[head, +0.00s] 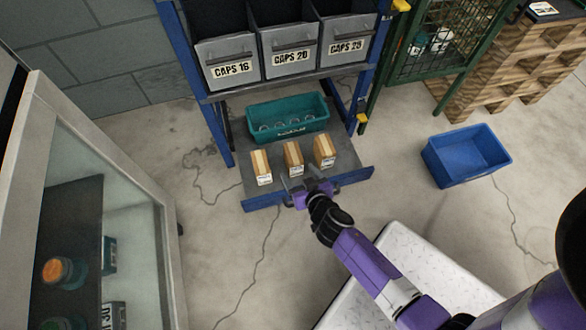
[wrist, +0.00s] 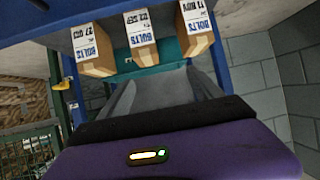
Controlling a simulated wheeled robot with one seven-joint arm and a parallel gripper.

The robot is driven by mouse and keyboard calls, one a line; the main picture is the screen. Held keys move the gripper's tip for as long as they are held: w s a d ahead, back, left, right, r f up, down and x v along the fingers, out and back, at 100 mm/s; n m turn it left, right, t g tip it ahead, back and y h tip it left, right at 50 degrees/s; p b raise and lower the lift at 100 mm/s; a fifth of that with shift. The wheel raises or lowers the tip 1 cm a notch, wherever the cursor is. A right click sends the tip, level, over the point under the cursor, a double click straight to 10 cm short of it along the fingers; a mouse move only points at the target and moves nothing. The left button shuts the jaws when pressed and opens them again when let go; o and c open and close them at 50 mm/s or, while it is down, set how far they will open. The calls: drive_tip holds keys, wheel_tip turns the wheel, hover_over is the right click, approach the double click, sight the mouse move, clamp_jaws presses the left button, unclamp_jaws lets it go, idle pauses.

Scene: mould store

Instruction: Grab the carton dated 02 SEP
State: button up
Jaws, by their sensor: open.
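Three tan cartons with white labels stand in a row on the low blue-edged shelf (head: 352,176). The middle carton (head: 293,158) seems to be the one dated 02 SEP; its upside-down label shows in the wrist view (wrist: 141,37). The carton at the head view's left (head: 262,167) appears at the right in the wrist view (wrist: 195,30), with an apparent NOV date. The carton at the head view's right (head: 325,152) appears at the left (wrist: 92,50), apparently dated OCT. My gripper (head: 298,184) is open and empty at the shelf's front edge, facing the middle carton, apart from it.
A teal bin (head: 288,117) with round items stands behind the cartons. Grey CAPS bins (head: 290,52) sit above, between blue rack posts (head: 216,130). A blue crate (head: 466,157) lies on the floor at right. A glass-fronted cabinet (head: 105,230) stands at left.

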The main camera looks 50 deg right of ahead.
sight(295, 158)
drive_tip(key=shift+m+g+h, duration=0.3)
drive_tip(key=shift+m+h, duration=0.1)
drive_tip(key=shift+h, duration=0.1)
drive_tip(key=w+d+f+b, duration=0.1)
drive_tip(key=w+d+f, duration=0.1)
drive_tip(key=d+f, duration=0.1)
drive_tip(key=w+d+f+b, duration=0.1)
drive_tip(key=d+f, duration=0.1)
drive_tip(key=shift+w+f+b, duration=0.1)
drive_tip(key=shift+w+b, duration=0.15)
drive_tip(key=shift+b, duration=0.05)
drive_tip(key=b+x, duration=0.2)
drive_tip(key=x, duration=0.5)
drive_tip(key=shift+w+a, duration=0.1)
drive_tip(key=shift+w, duration=0.25)
clamp_jaws()
